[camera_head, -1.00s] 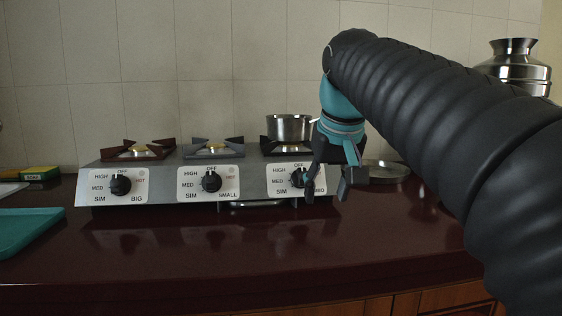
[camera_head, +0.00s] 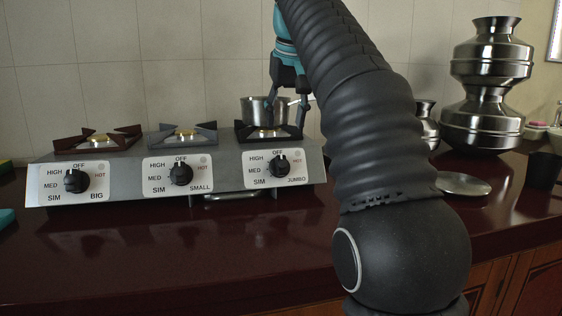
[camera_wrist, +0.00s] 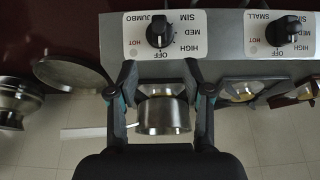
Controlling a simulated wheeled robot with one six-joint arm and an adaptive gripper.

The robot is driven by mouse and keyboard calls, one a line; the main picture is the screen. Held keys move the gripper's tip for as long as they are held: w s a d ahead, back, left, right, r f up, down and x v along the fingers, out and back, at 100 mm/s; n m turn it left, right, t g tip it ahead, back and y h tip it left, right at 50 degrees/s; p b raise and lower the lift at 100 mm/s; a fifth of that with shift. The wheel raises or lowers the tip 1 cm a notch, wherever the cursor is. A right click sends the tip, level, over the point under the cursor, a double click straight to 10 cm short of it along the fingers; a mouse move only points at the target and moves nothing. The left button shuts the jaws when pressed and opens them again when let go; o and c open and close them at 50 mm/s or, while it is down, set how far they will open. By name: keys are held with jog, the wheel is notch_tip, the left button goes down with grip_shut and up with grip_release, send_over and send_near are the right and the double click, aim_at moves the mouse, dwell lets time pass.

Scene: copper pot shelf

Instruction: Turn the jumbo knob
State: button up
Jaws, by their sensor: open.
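The jumbo knob (camera_head: 279,166) is a black dial on the white right-hand panel of the stove, marked OFF, HIGH, MED, SIM, HOT and JUMBO. In the wrist view the jumbo knob (camera_wrist: 160,32) appears upside down, its pointer near OFF. My gripper (camera_head: 287,101) is above the right end of the stove, fingers apart, beside the small steel pot on the burner. In the wrist view my gripper (camera_wrist: 160,72) is open and empty. The knob lies beyond its fingertips, roughly centred between them, not touched. The steel pot (camera_wrist: 162,117) shows between the fingers.
The steel pot (camera_head: 256,111) sits on the right burner. The small knob (camera_head: 181,174) and big knob (camera_head: 76,181) are further left. A flat steel lid (camera_head: 463,184) and stacked steel vessels (camera_head: 487,92) stand on the right. The dark red counter (camera_head: 180,250) before the stove is clear.

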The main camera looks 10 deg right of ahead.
aim_at(281, 158)
jog(key=b+x, duration=0.3)
jog(key=x, duration=0.7)
jog(key=shift+w+f+b, duration=0.1)
jog(key=shift+b, duration=0.2)
grip_shut()
